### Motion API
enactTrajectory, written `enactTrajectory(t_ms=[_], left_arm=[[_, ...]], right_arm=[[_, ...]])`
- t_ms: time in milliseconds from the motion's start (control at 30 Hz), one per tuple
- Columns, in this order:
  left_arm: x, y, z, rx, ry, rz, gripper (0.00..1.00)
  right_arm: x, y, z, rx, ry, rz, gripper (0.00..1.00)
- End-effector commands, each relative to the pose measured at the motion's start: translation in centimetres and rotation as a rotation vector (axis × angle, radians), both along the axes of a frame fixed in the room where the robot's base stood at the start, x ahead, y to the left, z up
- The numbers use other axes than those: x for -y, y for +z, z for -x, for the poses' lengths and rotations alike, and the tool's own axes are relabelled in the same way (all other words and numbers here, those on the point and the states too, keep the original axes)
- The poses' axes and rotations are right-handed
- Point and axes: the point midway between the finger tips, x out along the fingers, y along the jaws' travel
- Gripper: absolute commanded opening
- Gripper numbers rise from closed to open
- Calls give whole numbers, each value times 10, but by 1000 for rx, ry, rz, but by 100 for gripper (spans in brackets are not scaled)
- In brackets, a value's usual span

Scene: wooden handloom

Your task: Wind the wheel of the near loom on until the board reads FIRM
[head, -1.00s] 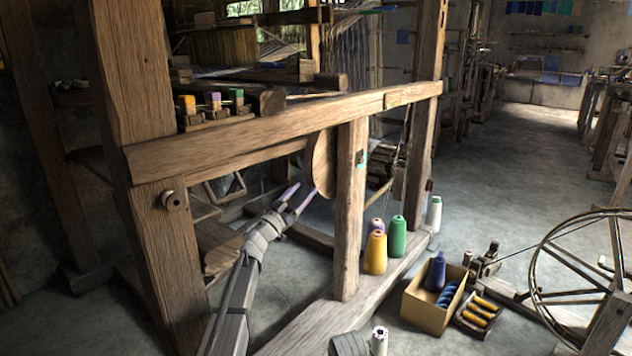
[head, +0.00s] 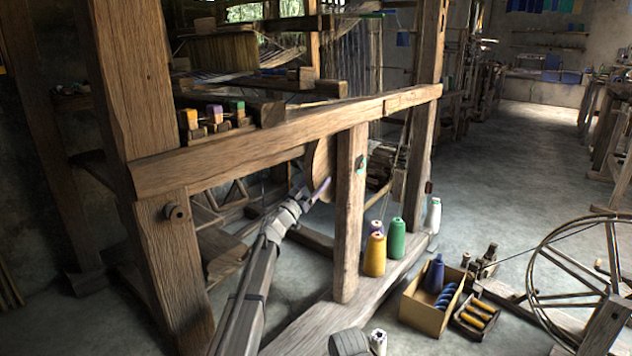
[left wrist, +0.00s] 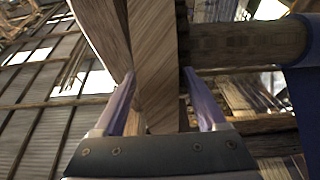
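The wheel of the near loom (head: 322,160) is a round wooden disc beneath the front beam, partly hidden by the beam and a post. My left gripper (head: 309,187) is at its lower left edge. In the left wrist view, the fingers of my left gripper (left wrist: 158,88) stand wide apart with wood between their tips. I cannot tell whether they press on it.
Yellow (head: 375,255) and green (head: 396,238) thread cones stand on the loom's base beam. A cardboard box (head: 424,312) and a spinning wheel (head: 535,285) stand to the right. The post (head: 348,220) stands close right of my gripper.

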Motion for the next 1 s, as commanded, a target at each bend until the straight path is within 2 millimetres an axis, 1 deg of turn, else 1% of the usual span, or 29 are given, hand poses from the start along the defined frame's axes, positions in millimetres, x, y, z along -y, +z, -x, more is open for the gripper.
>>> enactTrajectory(t_ms=[33,67,633,667,1000], left_arm=[[0,0,0,0,0,0,69],[0,0,0,0,0,0,66],[0,0,0,0,0,0,2],[0,0,0,0,0,0,0],[0,0,0,1,0,-1,0]], right_arm=[[0,0,0,0,0,0,50],[0,0,0,0,0,0,50],[0,0,0,0,0,0,50],[0,0,0,0,0,0,50],[0,0,0,0,0,0,50]])
